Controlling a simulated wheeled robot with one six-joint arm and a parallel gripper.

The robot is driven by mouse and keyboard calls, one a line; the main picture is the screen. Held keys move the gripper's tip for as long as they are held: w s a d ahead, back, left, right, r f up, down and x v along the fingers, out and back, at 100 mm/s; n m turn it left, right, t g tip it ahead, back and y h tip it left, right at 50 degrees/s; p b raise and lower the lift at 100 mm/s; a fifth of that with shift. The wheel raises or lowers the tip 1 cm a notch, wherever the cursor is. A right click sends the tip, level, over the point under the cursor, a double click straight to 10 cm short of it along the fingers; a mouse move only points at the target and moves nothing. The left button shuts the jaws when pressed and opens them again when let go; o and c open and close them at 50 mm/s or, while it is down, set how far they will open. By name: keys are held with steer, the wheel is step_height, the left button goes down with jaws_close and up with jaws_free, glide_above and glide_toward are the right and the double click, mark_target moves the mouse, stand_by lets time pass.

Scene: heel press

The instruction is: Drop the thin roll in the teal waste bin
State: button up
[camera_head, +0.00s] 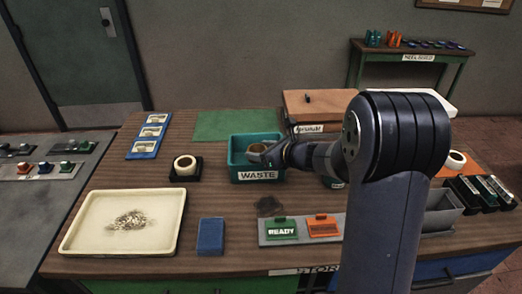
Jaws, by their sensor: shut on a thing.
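The teal waste bin (242,176) stands near the middle of the table, with a WASTE label on its front. My gripper (265,155) is over the bin's opening, reaching in from the right. My arm hides part of the table behind and to the right of the bin.
Another roll (185,164) sits on a black stand left of the bin, and one more roll (456,159) lies at the right. A cream tray (75,247), a blue block (210,236) and READY sign (281,229) stand in front. A green mat (225,124) lies behind.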

steer(key=shift+f+b, duration=0.4)
steer(key=shift+f, duration=0.2)
steer(key=o, duration=1)
steer(key=shift+r+p, duration=0.45)
steer(key=shift+r, duration=0.1)
steer(key=shift+s+d+r, duration=0.2)
steer(key=shift+s+r, duration=0.05)
steer(key=v, duration=1.1)
steer(key=shift+b, duration=0.3)
